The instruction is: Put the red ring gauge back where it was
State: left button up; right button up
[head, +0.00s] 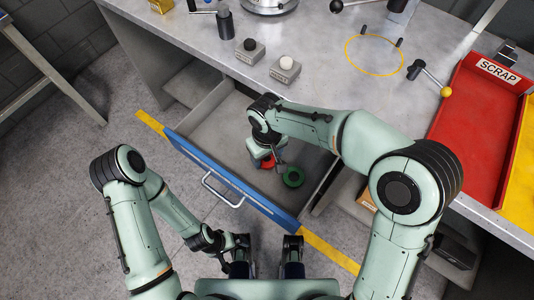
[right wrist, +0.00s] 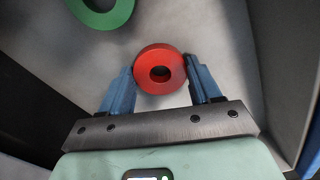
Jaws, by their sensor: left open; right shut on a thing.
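The red ring gauge (right wrist: 160,70) is a thick red ring with a dark centre hole. My right gripper (right wrist: 160,88) is shut on it, with one blue finger on each side. In the head view the red ring (head: 268,162) shows partly under my right gripper (head: 264,155), inside the open drawer (head: 212,132). I cannot tell whether it touches the drawer floor. A green ring (head: 292,177) lies on the drawer floor to its right; it also shows in the wrist view (right wrist: 98,10). My left gripper (head: 238,243) is low in front of the drawer, open and away from the rings.
The grey workbench (head: 330,50) above holds two small blocks with a black knob (head: 250,48) and a white knob (head: 285,68), a yellow circle marking (head: 347,58) and a red scrap tray (head: 470,130). The drawer's blue front (head: 240,188) stands out over the floor. The left of the drawer is bare.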

aim_at(267, 161)
jog(key=shift+f, duration=0.1)
jog(key=o, duration=1.2)
notch_tip(267, 161, up, 12)
jog(key=shift+r+p, duration=0.15)
jog(key=shift+p, duration=1)
